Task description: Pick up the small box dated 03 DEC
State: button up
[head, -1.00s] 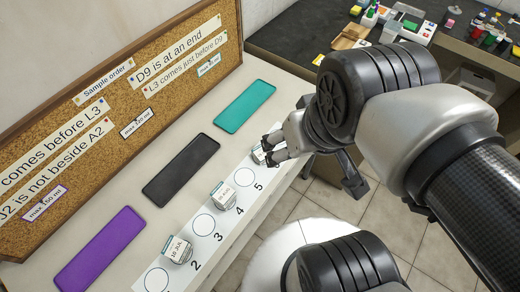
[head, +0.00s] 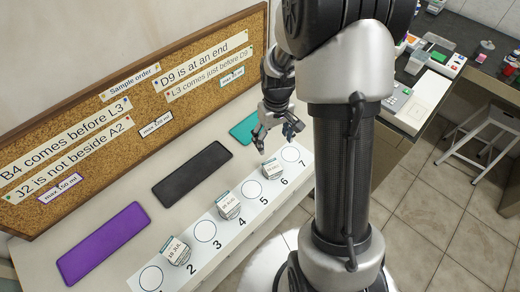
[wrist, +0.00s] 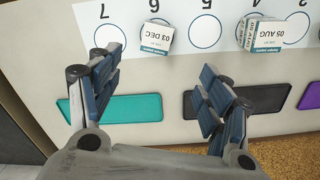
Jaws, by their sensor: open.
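The small box dated 03 DEC (wrist: 155,36) stands on spot 6 of the numbered white strip, its label readable in the wrist view. It also shows in the head view (head: 272,170), just in front of my gripper (head: 277,138). In the wrist view my gripper (wrist: 160,88) is open, with its fingers wide apart and nothing between them. The box is beyond the fingertips, roughly in line with the gap, and apart from both.
A 05 AUG box (head: 228,205) stands on spot 4 and a 10 JUL box (head: 175,250) on spot 2. Teal (wrist: 122,108), black (head: 192,174) and purple (head: 103,243) mats lie behind the strip (head: 215,262). A cork board (head: 130,128) stands at the back. Spots 5 and 7 are empty.

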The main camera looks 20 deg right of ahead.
jog(key=b, duration=0.4)
send_over(272, 166)
jog(key=f, duration=1.2)
jog(key=shift+s+a, duration=0.3)
jog(key=shift+s, duration=0.05)
jog(key=f, duration=0.2)
jog(key=f+b, duration=0.2)
jog(key=f, duration=0.1)
jog(key=shift+w+d+f, duration=0.25)
jog(key=shift+d+f, duration=0.05)
jog(key=shift+r, duration=0.1)
jog(key=shift+c, duration=0.4)
jog(key=c, duration=1.1)
